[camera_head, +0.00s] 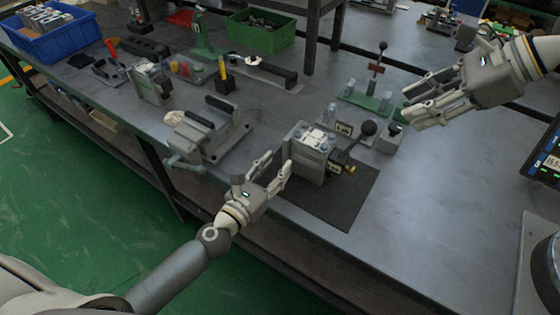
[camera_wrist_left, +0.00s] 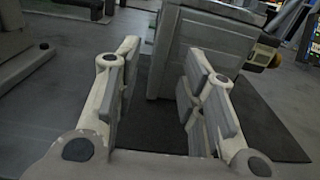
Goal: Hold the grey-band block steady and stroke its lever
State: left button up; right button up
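A grey valve block (camera_head: 309,158) stands upright on a dark mat (camera_head: 345,208) near the table's front edge. I cannot make out a grey band on it. A lever with a black ball knob (camera_head: 368,128) sticks out at its right side, beside a brass-coloured fitting (camera_head: 349,169). My left gripper (camera_head: 275,167) is open and empty, just left of the block and apart from it. In the left wrist view, the block (camera_wrist_left: 192,52) stands beyond the open fingers (camera_wrist_left: 160,85). My right gripper (camera_head: 408,105) is open and empty, up and to the right of the knob.
A grey vise (camera_head: 212,137) stands left of the block. Behind it are a green-based lever fixture (camera_head: 370,98) and a small grey box (camera_head: 389,139). A blue bin (camera_head: 50,38) and a green bin (camera_head: 262,38) stand farther back. The table right of the mat is clear.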

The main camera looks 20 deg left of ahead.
pick_arm(q)
jog(key=shift+x, duration=1.3)
grip_shut()
